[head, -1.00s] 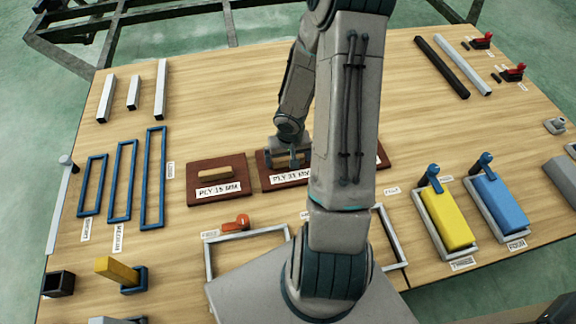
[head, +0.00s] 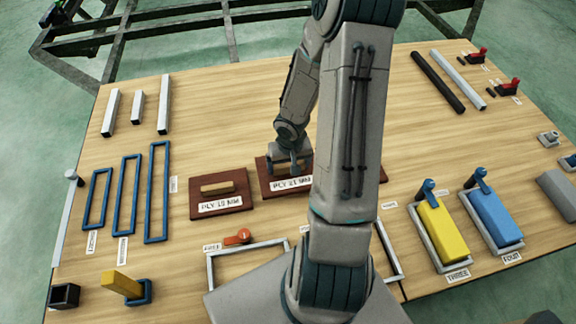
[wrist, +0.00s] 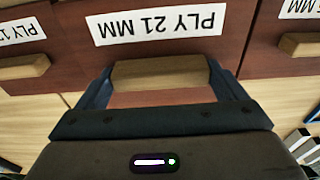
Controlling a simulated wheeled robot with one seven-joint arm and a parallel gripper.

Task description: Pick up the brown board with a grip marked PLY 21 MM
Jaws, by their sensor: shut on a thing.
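The brown board marked PLY 21 MM (head: 267,186) lies in the middle of the table, partly hidden behind my arm in the head view. In the wrist view the board (wrist: 72,35) shows its white label upside down and its tan wooden grip (wrist: 160,73). My gripper (head: 292,168) is over this board. In the wrist view the two fingers of my gripper (wrist: 160,82) stand at the two ends of the grip and are shut on it. I cannot tell whether the board is clear of the table.
The PLY 15 MM board (head: 238,184) lies close on the left. Another ply board (wrist: 20,68) is beside it in the wrist view. Blue frames (head: 125,195) lie further left. Yellow (head: 441,230) and blue (head: 493,212) blocks stand at the right. The table's back middle (head: 230,100) is clear.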

